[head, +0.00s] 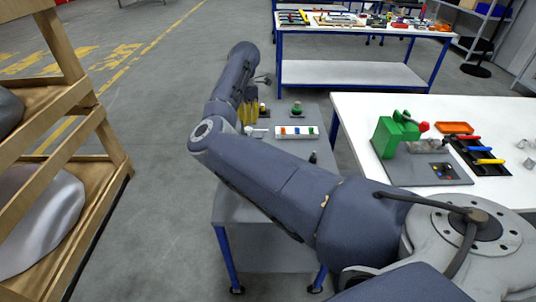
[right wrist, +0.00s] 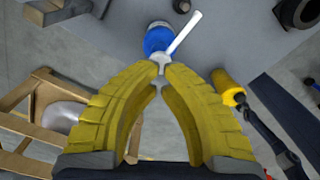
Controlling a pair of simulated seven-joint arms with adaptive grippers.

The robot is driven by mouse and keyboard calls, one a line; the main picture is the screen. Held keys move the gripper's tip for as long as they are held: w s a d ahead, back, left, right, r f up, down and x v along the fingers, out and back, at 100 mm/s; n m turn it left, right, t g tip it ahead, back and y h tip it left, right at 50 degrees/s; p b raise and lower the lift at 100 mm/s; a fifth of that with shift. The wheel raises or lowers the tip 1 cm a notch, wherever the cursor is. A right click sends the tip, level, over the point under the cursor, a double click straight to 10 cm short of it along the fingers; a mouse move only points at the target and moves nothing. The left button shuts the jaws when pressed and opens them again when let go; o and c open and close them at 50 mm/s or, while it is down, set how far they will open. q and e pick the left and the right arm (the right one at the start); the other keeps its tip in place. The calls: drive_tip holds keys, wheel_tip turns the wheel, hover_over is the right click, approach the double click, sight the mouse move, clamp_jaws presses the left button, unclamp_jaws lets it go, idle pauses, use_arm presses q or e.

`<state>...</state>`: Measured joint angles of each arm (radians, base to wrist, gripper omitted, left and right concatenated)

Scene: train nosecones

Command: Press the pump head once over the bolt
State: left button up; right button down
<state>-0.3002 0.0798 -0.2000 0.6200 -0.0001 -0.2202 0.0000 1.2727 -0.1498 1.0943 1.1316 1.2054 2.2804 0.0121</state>
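A pump bottle with a blue body (right wrist: 158,39) and a white spout (right wrist: 183,33) shows just beyond my right fingertips in the right wrist view. My right gripper (right wrist: 161,71) has its yellow fingers drawn together at the tips, over the near side of the bottle's pale top. Whether the tips touch the pump is unclear. In the head view my right gripper (head: 250,114) is small above the grey table, by the white spout (head: 262,130). A dark upright piece (head: 313,158), perhaps the bolt, stands at the table's near right. My left gripper is out of view.
The grey table also holds a white tray (head: 297,132) of coloured pieces and a small green-based item (head: 297,108). A wooden shelf (head: 105,150) stands left, a white workbench (head: 360,110) right.

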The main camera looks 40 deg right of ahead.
sight(248, 128)
drive_tip(key=shift+f, duration=1)
drive_tip(key=shift+f, duration=0.35)
drive_tip(key=shift+f, duration=0.9)
drive_tip(key=shift+r, duration=2.45)
drive_tip(key=shift+r, duration=3)
